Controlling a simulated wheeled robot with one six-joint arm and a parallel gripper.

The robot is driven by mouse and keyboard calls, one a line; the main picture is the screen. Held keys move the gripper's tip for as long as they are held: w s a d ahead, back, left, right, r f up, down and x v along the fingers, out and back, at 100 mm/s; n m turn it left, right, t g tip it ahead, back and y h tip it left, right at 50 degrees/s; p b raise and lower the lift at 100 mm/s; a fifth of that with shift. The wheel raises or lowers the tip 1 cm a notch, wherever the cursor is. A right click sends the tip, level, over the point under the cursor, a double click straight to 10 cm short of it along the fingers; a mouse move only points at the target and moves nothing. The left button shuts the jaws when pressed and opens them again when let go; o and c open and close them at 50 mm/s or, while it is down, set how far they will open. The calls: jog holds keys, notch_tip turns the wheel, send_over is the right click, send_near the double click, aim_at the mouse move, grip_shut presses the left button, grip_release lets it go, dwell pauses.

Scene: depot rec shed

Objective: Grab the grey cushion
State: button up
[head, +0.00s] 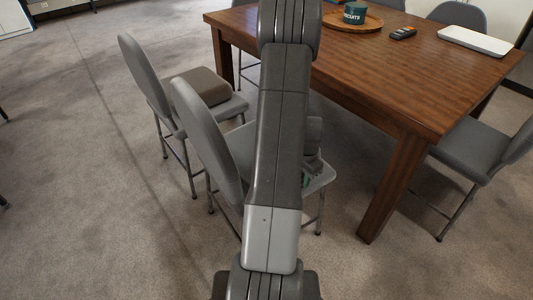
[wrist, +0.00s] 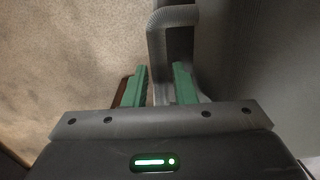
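A thick grey-brown cushion (head: 203,86) lies on the seat of the farther grey chair at the left in the head view. It is the only cushion I can make out. My gripper (head: 310,178) is low by the nearer chair's seat, partly hidden behind my arm, and well apart from the cushion. In the wrist view its green fingers (wrist: 158,86) stand apart with no cushion between them. A grey bent tube (wrist: 172,45) shows at the gap, close to the right finger; I cannot tell whether they touch.
The nearer grey chair (head: 208,140) stands between my gripper and the cushion's chair. A wooden table (head: 400,85) fills the right, bearing a round tray (head: 368,22) with a dark tin, a remote (head: 403,33) and a pale flat item (head: 475,40).

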notch_tip(320, 180, down, 2)
jog(key=shift+f, duration=0.2)
jog(key=shift+r, duration=0.1)
grip_shut()
jog(key=shift+r, duration=0.1)
